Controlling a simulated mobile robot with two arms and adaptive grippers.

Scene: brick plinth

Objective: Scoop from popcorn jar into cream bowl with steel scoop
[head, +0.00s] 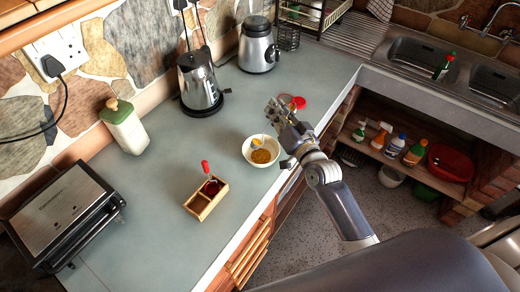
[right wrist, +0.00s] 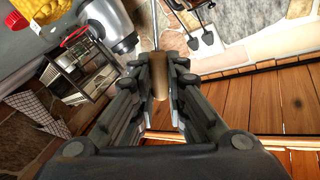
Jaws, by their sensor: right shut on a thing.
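The cream bowl (head: 246,155) stands on the counter with a yellow-brown heap inside. My right gripper (head: 275,116) is just above and right of the bowl, shut on the steel scoop's brown handle (right wrist: 159,77). The thin steel shaft (right wrist: 155,25) runs away from the fingers in the right wrist view. In the head view, a small yellow load (head: 257,142) shows over the bowl, apparently on the scoop's head. Yellow pieces (right wrist: 38,10), probably in the popcorn jar, are cut off at the wrist view's upper left. My gripper hides that spot in the head view. My left gripper is not in view.
A red lid (head: 298,103) lies behind my right gripper. A wooden box (head: 199,208) with a red-handled tool stands left of the bowl. A kettle (head: 200,85), a blender base (head: 257,50), a green-topped canister (head: 124,127) and a press grill (head: 60,215) line the back and left.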

